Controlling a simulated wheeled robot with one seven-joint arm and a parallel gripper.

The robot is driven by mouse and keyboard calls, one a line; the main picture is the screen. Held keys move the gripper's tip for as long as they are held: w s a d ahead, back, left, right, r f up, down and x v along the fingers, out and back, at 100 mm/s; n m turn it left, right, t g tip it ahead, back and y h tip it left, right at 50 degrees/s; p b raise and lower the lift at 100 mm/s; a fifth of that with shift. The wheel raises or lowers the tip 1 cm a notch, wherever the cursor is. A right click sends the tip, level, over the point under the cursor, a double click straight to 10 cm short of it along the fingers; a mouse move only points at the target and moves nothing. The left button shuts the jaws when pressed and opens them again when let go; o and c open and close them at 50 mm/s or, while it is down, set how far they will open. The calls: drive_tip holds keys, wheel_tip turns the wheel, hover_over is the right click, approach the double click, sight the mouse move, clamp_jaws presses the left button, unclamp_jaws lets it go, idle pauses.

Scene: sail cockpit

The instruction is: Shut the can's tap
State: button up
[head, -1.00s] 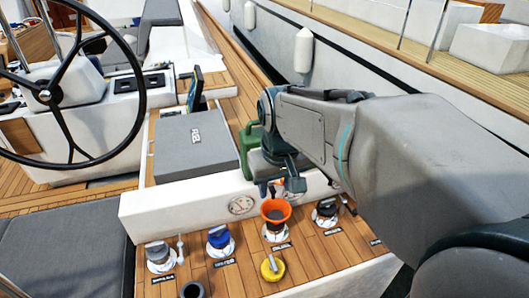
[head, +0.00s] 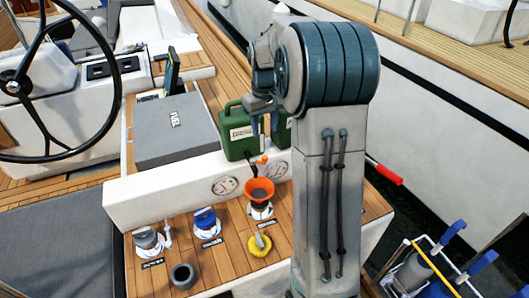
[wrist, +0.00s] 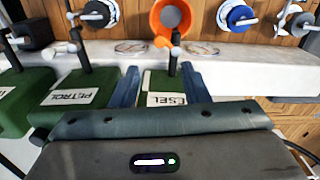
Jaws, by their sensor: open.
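A green can (head: 238,133) with a white label stands on the white ledge in the head view. In the wrist view the can (wrist: 160,84) has a label ending in "ESEL". Its dark tap (wrist: 174,62) stands out toward the orange funnel (wrist: 172,18); in the head view a small orange-red part (head: 262,159) shows just above the funnel (head: 259,188). I cannot tell how the tap's lever is turned. My gripper (wrist: 159,72) is open, its blue fingers on either side of the can's front and tap base. Contact is not clear. It also shows in the head view (head: 264,126).
Another green can (wrist: 80,95) labelled PETROL, with its own tap, stands beside it. A grey box (head: 175,130) is left of the cans. Deck fittings, a blue cap (head: 205,219) and a yellow cap (head: 259,246) sit in front. A steering wheel (head: 50,90) is at left.

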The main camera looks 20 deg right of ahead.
sight(265, 156)
wheel_tip(265, 156, down, 11)
drive_tip(key=shift+r+p, duration=0.1)
drive_tip(key=shift+p, duration=0.7)
clamp_jaws()
